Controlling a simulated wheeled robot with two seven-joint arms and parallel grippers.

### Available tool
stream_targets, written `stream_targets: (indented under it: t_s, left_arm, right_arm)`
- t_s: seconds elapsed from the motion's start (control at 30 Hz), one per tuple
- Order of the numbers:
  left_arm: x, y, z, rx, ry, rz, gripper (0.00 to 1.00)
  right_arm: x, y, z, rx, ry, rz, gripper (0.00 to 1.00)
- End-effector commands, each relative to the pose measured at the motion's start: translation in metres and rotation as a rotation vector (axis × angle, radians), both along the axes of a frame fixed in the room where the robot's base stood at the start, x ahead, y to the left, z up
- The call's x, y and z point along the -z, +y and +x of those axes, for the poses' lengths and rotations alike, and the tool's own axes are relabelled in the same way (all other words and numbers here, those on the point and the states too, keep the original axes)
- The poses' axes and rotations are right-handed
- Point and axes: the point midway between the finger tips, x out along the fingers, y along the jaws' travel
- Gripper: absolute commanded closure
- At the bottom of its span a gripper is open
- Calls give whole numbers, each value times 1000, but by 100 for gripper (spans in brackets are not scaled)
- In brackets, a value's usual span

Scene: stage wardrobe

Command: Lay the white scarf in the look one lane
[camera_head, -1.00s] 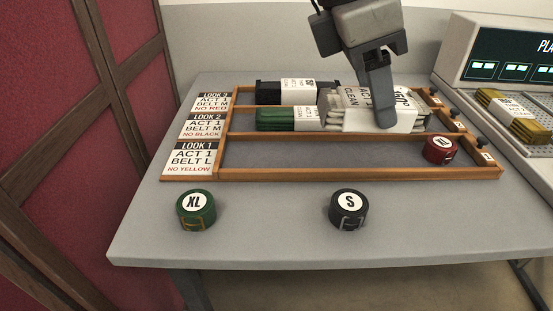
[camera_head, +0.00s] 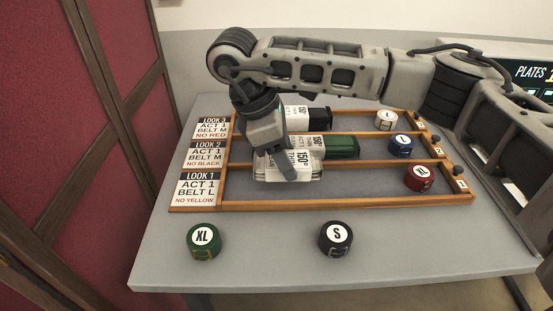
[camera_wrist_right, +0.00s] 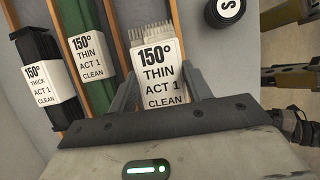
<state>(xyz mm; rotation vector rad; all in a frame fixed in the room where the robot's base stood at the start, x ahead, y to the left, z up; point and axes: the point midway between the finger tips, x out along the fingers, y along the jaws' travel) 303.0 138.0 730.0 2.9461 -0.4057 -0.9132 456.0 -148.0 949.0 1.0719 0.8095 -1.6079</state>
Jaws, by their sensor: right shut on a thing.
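The white scarf (camera_head: 305,172) is a folded bundle with a white label reading 150°, THIN, ACT 1, CLEAN. My right gripper (camera_head: 287,172) is shut on it, pointing down from above. In the right wrist view the scarf (camera_wrist_right: 152,32) sits between the two fingers of the gripper (camera_wrist_right: 160,88). The scarf is over the left part of the look one lane (camera_head: 350,186), the front one, close to its back rail. I cannot tell whether it touches the lane floor. The LOOK 1 card (camera_head: 199,188) stands at the lane's left end. My left gripper is not in view.
A green scarf (camera_head: 342,147) lies in the look two lane and a black one (camera_head: 320,116) in look three. Red (camera_head: 420,178), blue (camera_head: 401,146) and white (camera_head: 386,120) rolls sit at the lanes' right ends. Green XL (camera_head: 204,241) and black S (camera_head: 335,239) rolls stand in front.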

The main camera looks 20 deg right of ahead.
Motion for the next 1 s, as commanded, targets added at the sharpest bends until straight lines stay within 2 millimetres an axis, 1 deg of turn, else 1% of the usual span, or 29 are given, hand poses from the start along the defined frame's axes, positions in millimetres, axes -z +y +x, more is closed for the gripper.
stream_targets:
  t_s: [0.03,0.07,0.23,0.3,0.4,0.5,0.77,0.8,0.83,1.0]
  left_arm:
    - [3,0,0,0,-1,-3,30]
    - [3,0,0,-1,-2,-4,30]
    - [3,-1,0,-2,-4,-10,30]
    - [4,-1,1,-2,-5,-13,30]
    - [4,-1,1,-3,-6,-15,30]
    - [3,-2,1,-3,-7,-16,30]
    - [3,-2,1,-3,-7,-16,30]
    - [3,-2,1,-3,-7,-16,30]
    - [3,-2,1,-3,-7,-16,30]
    - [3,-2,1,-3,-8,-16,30]
  right_arm:
    - [10,4,5,2,3,2,73]
    - [14,5,7,1,2,1,73]
    - [23,9,16,-1,-1,1,73]
    - [30,12,20,0,1,0,73]
    - [46,11,19,1,4,0,73]
    - [56,11,20,0,1,0,73]
    - [58,11,20,1,-1,0,73]
    - [58,11,20,1,-1,0,45]
    - [58,11,20,1,-1,0,42]
    - [58,11,20,1,-1,0,42]
